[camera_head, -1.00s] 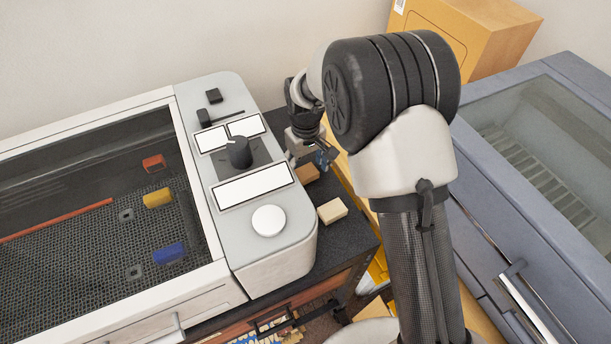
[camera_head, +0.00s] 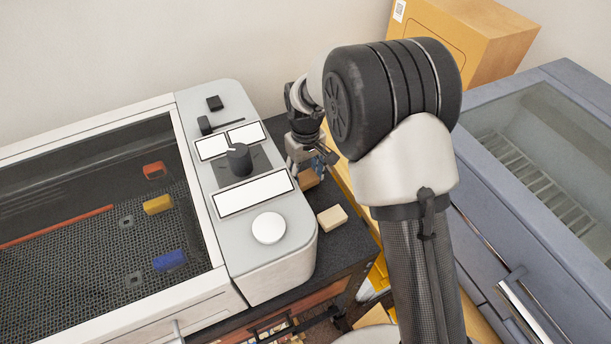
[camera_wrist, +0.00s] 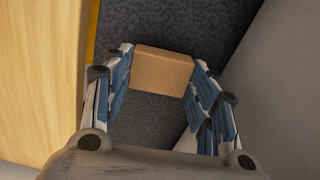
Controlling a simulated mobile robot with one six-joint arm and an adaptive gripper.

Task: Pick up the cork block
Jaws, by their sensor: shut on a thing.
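The cork block, a small brown block, is between the fingertips of my gripper in the wrist view (camera_wrist: 163,72). Both blue-padded fingers of my gripper (camera_wrist: 162,78) are closed against its two ends. In the head view the cork block (camera_head: 308,180) shows partly below my gripper (camera_head: 312,167), over the dark speckled top beside the grey control panel. I cannot tell whether it still touches that top. The gripper hides part of the block there.
A cream block (camera_head: 332,218) lies close by on the dark top (camera_head: 345,247). The grey control panel (camera_head: 287,249) stands just left of my gripper. A wooden edge (camera_wrist: 40,75) runs along the other side. A cardboard box (camera_head: 470,35) stands behind.

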